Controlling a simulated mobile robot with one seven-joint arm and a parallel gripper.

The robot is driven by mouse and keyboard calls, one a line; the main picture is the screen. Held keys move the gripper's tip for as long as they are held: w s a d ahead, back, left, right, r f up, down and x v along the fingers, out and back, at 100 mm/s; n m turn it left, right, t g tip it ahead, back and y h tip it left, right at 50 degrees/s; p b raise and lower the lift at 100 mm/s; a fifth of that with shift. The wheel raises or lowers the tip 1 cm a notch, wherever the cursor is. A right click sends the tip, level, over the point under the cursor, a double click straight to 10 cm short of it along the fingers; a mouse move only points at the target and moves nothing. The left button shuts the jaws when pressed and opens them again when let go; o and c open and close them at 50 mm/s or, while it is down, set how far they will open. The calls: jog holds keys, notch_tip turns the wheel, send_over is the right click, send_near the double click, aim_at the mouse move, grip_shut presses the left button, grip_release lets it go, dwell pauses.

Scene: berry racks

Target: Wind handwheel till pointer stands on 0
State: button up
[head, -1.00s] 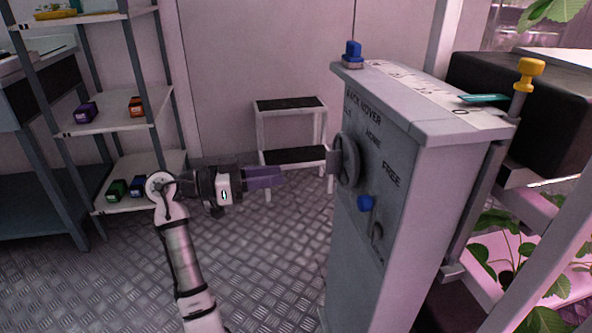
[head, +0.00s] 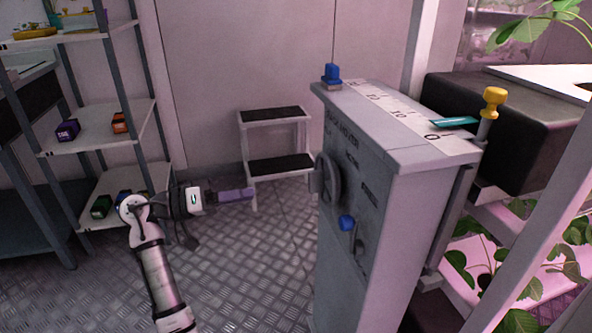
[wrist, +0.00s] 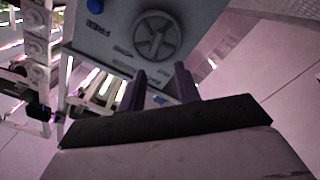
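The handwheel (head: 328,178) is a grey spoked wheel on the left face of a grey cabinet (head: 375,230). The wrist view shows the wheel (wrist: 157,38) nearly face-on, beyond my fingers. On the cabinet top is a white scale (head: 385,100) with numbers. A teal pointer (head: 455,122) lies across its near end; its tip is just beyond the 0 mark, on the side towards 10. My gripper (head: 238,195) is left of the wheel, apart from it. In the wrist view my gripper (wrist: 160,84) has its two purple fingers apart, with nothing between them.
A blue-handled lever (head: 347,223) sits below the wheel, and a blue knob (head: 331,75) on the cabinet's back corner. A yellow knob (head: 494,98) stands at the right. A step stool (head: 273,140) is behind my gripper. Shelves (head: 105,125) with small boxes stand left.

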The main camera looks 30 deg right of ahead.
aim_at(309, 180)
jog(key=s+d+n+p, duration=0.1)
jog(key=d+n+p, duration=0.3)
jog(key=n, duration=0.5)
jog(key=s+d+r+n+p, duration=0.1)
jog(key=d+n+p, duration=0.4)
jog(key=n, duration=0.5)
jog(key=s+d+n+p, duration=0.1)
jog(key=d+n+p, duration=0.3)
jog(key=n+p, duration=0.4)
jog(key=shift+s+d+r+n, duration=0.15)
jog(key=shift+s+d+n, duration=0.2)
jog(key=shift+n, duration=0.55)
jog(key=shift+a, duration=0.1)
jog(key=shift+p, duration=0.3)
grip_shut()
